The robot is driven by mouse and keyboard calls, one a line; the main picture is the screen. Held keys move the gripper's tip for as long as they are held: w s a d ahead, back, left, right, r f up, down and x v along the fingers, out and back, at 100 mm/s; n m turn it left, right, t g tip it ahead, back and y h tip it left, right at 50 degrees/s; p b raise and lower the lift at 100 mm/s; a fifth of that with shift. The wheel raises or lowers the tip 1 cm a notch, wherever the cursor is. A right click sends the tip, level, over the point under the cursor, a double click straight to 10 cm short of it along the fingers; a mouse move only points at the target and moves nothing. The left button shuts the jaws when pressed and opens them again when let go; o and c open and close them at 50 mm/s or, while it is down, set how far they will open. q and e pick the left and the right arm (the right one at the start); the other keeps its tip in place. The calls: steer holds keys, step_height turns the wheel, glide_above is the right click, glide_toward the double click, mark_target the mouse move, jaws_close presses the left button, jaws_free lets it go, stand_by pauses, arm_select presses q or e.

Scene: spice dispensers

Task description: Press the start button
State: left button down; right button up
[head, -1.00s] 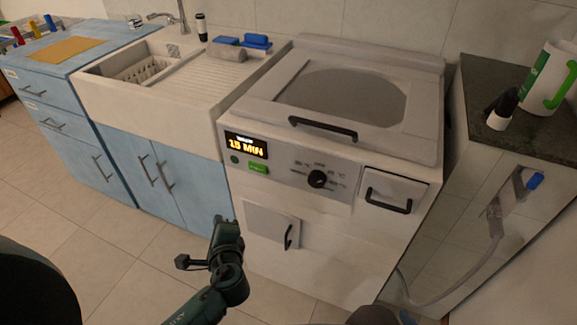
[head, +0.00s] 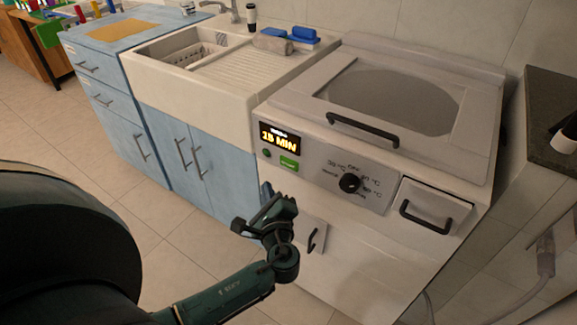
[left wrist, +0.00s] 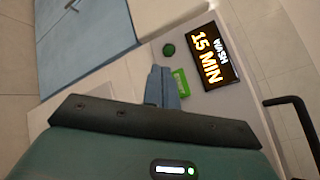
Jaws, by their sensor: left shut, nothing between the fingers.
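The washing machine (head: 400,240) is white with a grey control panel. Its green rectangular button (head: 289,162), with small unclear lettering, sits under the display (head: 279,138) reading 15 MIN. A round green button or light (head: 266,153) is to its left. My left gripper (head: 267,188) is shut and empty, below and left of the rectangular button in the head view. In the left wrist view the shut fingers (left wrist: 162,84) point toward the panel and partly cover the green rectangular button (left wrist: 180,82). I cannot tell whether they touch it. My right gripper is not in view.
A black knob (head: 349,183) is right of the button. Black handles stick out on the lid (head: 363,130), drawer (head: 425,217) and lower door (head: 312,240). A sink (head: 190,60) over blue cabinets is at left. Open floor lies in front.

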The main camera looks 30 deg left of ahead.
mark_target(281, 162)
arm_select(q)
steer(key=w+b, duration=0.2)
steer(key=w, duration=0.4)
steer(key=shift+w+d, duration=0.2)
steer(key=shift+d, duration=0.1)
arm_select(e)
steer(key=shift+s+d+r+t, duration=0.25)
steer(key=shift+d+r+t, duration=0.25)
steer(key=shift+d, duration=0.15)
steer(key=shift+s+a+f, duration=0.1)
arm_select(q)
steer(key=shift+w, duration=0.1)
stand_by(0.9)
steer(key=shift+w, duration=0.3)
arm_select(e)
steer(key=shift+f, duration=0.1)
